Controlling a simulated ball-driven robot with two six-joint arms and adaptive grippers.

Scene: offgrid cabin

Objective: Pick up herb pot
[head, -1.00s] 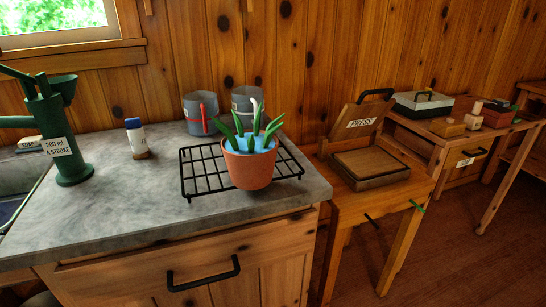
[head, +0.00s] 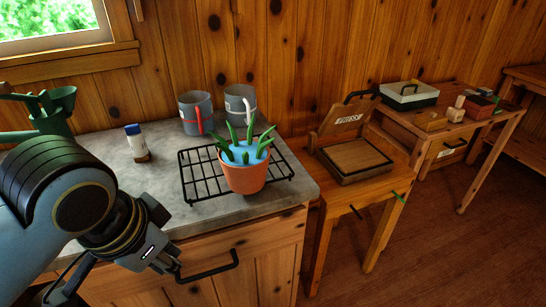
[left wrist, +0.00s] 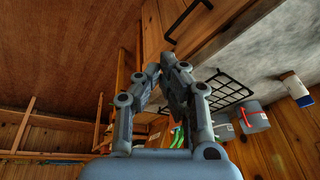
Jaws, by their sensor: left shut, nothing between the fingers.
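The herb pot (head: 244,178) is an orange-brown pot with a blue top and several green pointed leaves. It stands upright on a black wire rack (head: 190,181) on the grey counter. My left gripper (head: 168,262) is in front of the counter, left of and nearer than the pot, and apart from it. In the left wrist view the left gripper (left wrist: 165,66) has its fingers closed together with nothing between them. There the green leaves (left wrist: 178,138) show past a finger, and the pot is mostly hidden. My right gripper is in neither view.
A green pump (head: 54,112) is at the far left, partly behind my arm. A wooden press (head: 353,158) sits on the lower table to the right.

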